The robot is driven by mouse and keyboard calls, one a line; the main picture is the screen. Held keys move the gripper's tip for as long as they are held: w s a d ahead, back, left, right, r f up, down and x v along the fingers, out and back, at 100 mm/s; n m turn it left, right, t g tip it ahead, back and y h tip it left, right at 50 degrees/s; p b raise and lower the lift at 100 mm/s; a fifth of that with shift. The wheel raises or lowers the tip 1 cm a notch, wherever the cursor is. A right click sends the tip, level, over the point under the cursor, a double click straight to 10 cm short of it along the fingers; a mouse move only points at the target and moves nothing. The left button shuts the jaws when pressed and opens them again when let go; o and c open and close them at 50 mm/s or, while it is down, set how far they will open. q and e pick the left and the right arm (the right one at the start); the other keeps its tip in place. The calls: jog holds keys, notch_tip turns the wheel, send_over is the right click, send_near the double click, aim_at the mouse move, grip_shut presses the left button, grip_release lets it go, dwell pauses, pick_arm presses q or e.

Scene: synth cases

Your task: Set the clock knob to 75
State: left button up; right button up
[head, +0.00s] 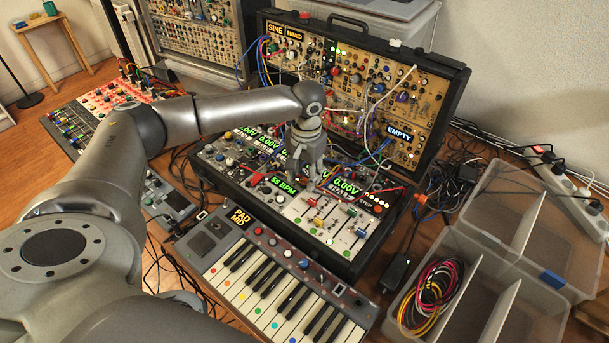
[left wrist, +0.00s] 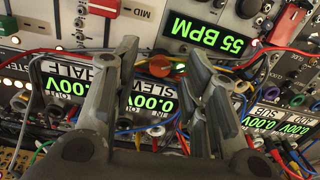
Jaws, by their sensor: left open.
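The clock display (head: 283,186) on the lower synth panel reads 55 BPM in green; it also shows in the left wrist view (left wrist: 208,38). An orange-red knob (left wrist: 166,69), which looks like the clock knob, sits close to that display in the left wrist view. My left gripper (head: 305,180) points down over the panel beside the display. In the left wrist view its open fingers (left wrist: 163,52) stand on either side of the knob, with gaps visible. Whether the fingertips reach the knob's depth is unclear. The head view hides the knob behind the gripper.
Patch cables (left wrist: 262,62) cross close around the fingers. The upright synth case (head: 345,80) stands behind the arm. A keyboard (head: 270,280) lies in front. A clear plastic bin (head: 480,262) with coiled cables is at the right.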

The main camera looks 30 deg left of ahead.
pick_arm(q)
jog(key=shift+f, duration=0.55)
grip_shut()
jog(key=shift+r+m+p, duration=0.2)
jog(key=shift+m+p, duration=0.2)
jog(key=shift+p, duration=0.45)
jog(key=m+p, duration=0.5)
jog(key=p, duration=0.2)
jog(key=shift+m, duration=0.3)
jog(key=m+p, duration=0.1)
jog(key=m, duration=0.1)
jog(key=shift+m, duration=0.3)
jog(key=shift+f+m+p, duration=0.1)
jog(key=shift+m+p, duration=0.75)
jog(key=shift+m, duration=0.55)
